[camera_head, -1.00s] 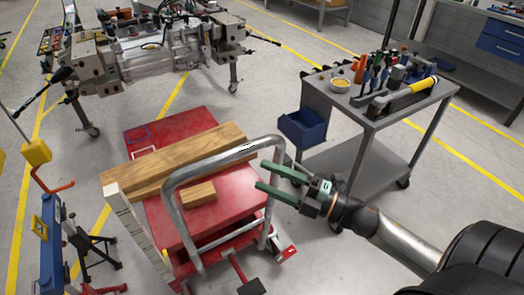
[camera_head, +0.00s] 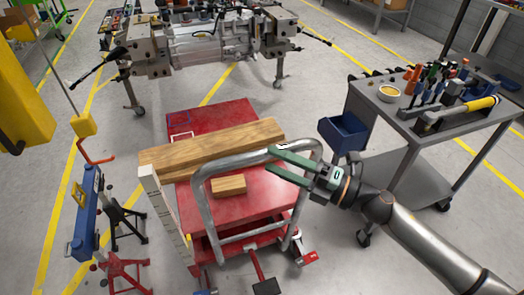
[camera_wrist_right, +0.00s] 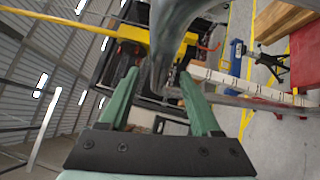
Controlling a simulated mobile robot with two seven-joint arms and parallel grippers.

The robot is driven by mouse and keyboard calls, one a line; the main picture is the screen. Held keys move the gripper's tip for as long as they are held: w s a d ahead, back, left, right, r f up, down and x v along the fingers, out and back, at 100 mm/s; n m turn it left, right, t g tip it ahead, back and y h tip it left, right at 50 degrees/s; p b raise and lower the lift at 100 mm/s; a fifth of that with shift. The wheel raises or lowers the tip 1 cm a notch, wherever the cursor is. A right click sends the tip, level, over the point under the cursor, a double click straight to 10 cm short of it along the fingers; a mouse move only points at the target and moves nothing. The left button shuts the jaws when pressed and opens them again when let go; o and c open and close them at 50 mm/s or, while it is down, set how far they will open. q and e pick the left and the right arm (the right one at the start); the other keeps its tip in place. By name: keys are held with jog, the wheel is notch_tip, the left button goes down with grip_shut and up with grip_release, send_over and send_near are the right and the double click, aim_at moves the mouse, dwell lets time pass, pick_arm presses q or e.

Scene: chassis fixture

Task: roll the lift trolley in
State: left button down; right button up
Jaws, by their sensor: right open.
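The lift trolley has a red platform (camera_head: 255,209) and a grey tubular push handle (camera_head: 203,205) rising at its near end. A long wooden beam (camera_head: 215,146) lies across the platform, with a small wood block (camera_head: 229,185) nearer the handle. My right gripper (camera_head: 278,163) is open at the handle's upper right, its green fingers overlapping the bar. In the right wrist view the grey tube (camera_wrist_right: 172,35) shows between and beyond the open fingers (camera_wrist_right: 160,88). I cannot tell whether it touches them. My left gripper is not in view.
A machine assembly (camera_head: 200,40) on a wheeled stand is beyond the platform. A grey tool cart (camera_head: 415,125) with a blue bin (camera_head: 342,133) stands right. Some floor is clear between trolley and cart.

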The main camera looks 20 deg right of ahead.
aim_at(262, 155)
jog(key=shift+p+x, duration=0.35)
jog(key=shift+x, duration=1.7)
grip_shut()
